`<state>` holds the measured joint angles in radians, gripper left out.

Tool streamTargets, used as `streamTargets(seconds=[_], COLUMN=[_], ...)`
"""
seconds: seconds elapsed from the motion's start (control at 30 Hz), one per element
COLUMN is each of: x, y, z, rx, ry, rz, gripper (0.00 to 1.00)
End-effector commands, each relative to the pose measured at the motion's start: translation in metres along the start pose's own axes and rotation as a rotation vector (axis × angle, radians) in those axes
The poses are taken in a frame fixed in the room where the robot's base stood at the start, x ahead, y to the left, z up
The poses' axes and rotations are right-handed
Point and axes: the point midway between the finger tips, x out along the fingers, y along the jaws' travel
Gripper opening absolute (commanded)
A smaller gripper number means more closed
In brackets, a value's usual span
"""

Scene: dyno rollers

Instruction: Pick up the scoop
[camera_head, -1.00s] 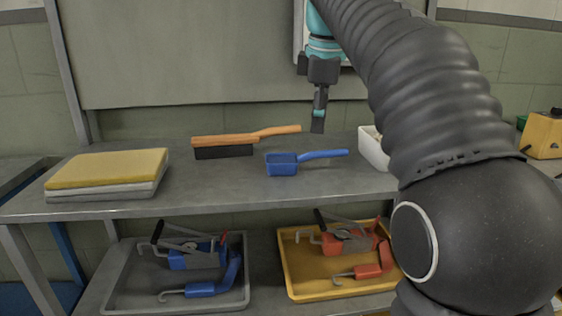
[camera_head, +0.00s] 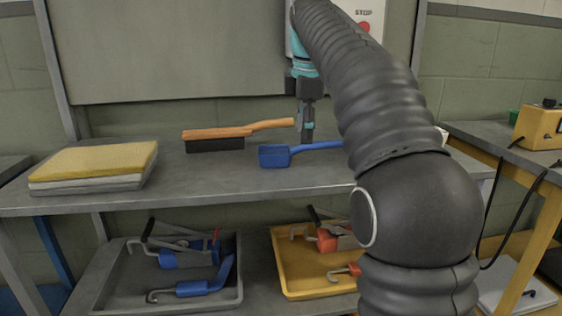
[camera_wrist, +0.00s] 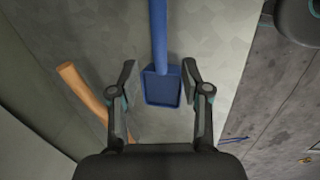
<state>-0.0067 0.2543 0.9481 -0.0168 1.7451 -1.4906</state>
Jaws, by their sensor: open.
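The blue scoop (camera_head: 275,156) lies on the grey upper shelf, its handle pointing right in the head view. In the wrist view the scoop (camera_wrist: 161,88) shows its pan between my fingers, with the handle running up and away. My gripper (camera_head: 307,136) points down at the scoop's handle in the head view. In the wrist view my gripper (camera_wrist: 160,82) is open, with a finger on each side of the scoop. I cannot tell how high the fingertips are above the shelf.
A brush with a wooden handle (camera_head: 270,124) lies behind the scoop. A yellow and white stack (camera_head: 95,162) sits at the shelf's left. Below are a grey tray (camera_head: 105,290) and a yellow tray (camera_head: 290,279) holding tools. My arm hides the shelf's right part.

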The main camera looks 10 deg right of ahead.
Motion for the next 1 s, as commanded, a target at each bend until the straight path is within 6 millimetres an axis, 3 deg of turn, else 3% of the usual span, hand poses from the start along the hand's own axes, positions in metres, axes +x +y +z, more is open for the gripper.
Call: streamTargets(seconds=[0.4,0.77,0.93,1.0], x=[0.047,0.053,0.053,0.053], y=[-0.001,0.0,0.0,0.0], z=[-0.004,-0.004,-0.004,-0.004], rx=[0.0,0.0,0.0,0.0], ry=[0.0,0.0,0.0,0.0], rz=[-0.001,0.0,0.0,0.0], gripper=[0.47,0.47,0.05,0.0])
